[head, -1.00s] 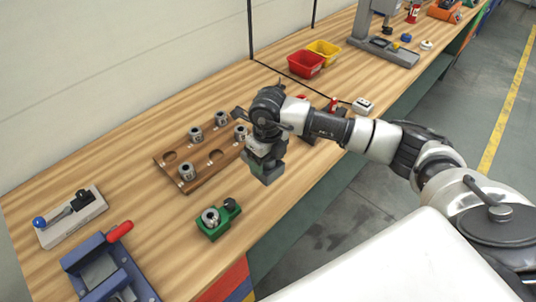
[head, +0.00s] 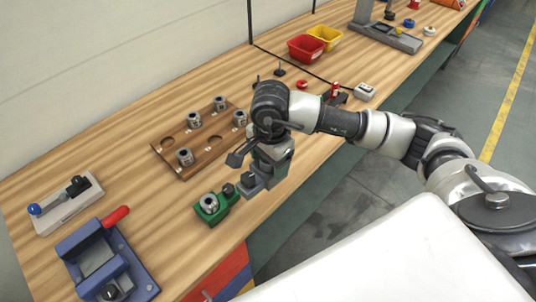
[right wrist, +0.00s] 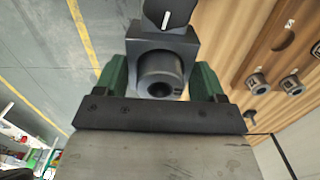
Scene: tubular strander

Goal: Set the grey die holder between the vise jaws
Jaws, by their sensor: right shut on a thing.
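My right gripper (head: 270,172) is shut on the grey die holder (head: 256,188) and holds it over the front part of the bench, just right of the green die holder in the picture. In the right wrist view the grey die holder (right wrist: 189,43) sits between the two green fingers, its round bored collar facing the camera and a dark knob beyond it. The blue vise (head: 80,243) with a red handle (head: 116,216) is at the lower left, with an empty gap between its jaws. My left gripper is not in view.
A green die holder (head: 205,214) stands between my gripper and the vise. A wooden rack (head: 206,148) with several metal dies lies behind. A grey fixture with a blue ball knob (head: 35,209) sits left. The bench in front of the rack is mostly clear.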

